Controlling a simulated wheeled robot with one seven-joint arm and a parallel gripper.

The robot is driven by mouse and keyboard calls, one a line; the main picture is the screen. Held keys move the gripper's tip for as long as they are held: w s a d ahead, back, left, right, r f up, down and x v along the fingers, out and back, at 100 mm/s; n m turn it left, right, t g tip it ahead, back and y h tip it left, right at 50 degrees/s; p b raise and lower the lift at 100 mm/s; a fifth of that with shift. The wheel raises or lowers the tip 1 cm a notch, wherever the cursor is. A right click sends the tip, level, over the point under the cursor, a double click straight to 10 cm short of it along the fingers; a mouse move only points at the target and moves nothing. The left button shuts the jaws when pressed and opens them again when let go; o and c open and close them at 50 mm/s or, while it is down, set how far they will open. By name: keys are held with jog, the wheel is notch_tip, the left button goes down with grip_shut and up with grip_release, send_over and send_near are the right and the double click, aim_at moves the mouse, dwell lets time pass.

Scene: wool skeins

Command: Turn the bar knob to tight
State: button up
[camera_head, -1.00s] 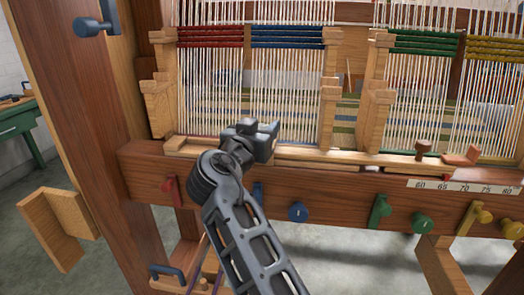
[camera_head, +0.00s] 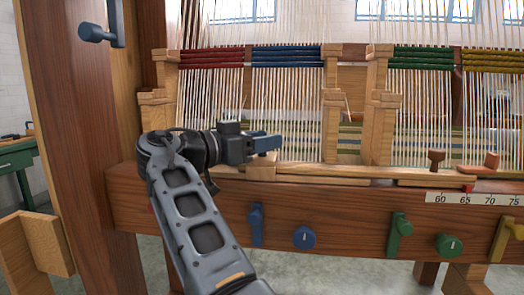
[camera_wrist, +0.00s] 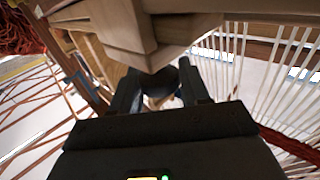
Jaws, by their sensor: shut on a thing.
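My gripper (camera_head: 268,143) is at the loom, just above a wooden block (camera_head: 262,167) on the front beam, before the blue-topped warp. In the wrist view its two fingers (camera_wrist: 162,92) close on a small dark knob-like piece (camera_wrist: 160,80). That piece is mostly hidden, so I cannot tell its turn or any tight mark. Blue (camera_head: 256,225) and green (camera_head: 399,235) levers, and round blue (camera_head: 304,238) and green (camera_head: 449,246) knobs with a light line, sit on the beam face, apart from my gripper.
Wooden posts (camera_head: 334,110) stand between the warp sections. A brown peg (camera_head: 436,158) and a number scale (camera_head: 475,199) are on the beam at right. A thick upright (camera_head: 70,150) is at left. A wooden piece (camera_head: 40,250) juts out at lower left.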

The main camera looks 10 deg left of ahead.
jog(key=shift+w+r+g, duration=0.1)
jog(key=shift+r+g, duration=0.2)
jog(key=o, duration=0.9)
jog(key=shift+f, duration=0.1)
jog(key=p+v, duration=0.1)
jog(key=v, duration=0.6)
jog(key=shift+s+a, duration=0.3)
jog(key=shift+f, duration=0.15)
